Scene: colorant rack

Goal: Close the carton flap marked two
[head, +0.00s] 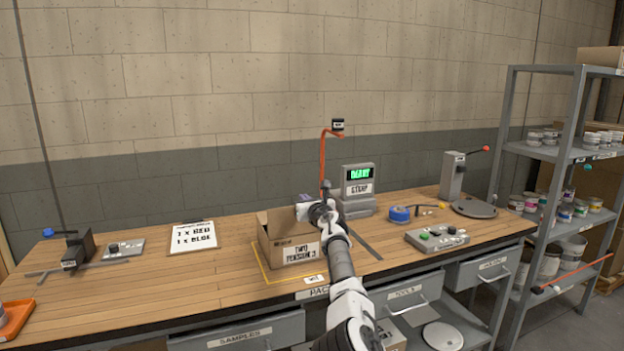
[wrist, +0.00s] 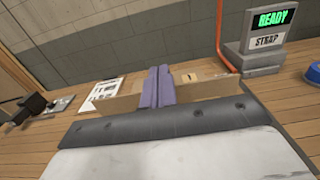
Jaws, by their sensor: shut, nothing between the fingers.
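An open-topped cardboard carton (head: 284,252) stands on the workbench, with a front label reading "TWO" and "TENSION 3". A cardboard panel stands up at its left side; I cannot tell which flap it is. My gripper (head: 303,211) is over the carton's right part, and my arm hides that side and the flaps there. In the wrist view the two purple fingers of my gripper (wrist: 158,72) are together and empty. Cardboard of the carton (wrist: 205,88) shows behind and to both sides of them. I cannot tell whether they touch it.
The strap machine (head: 358,186) with a green "READY" display stands behind right of the carton. An orange post (head: 323,160) rises behind it. A clipboard (head: 194,236) lies to the left. A button box (head: 436,236) sits to the right.

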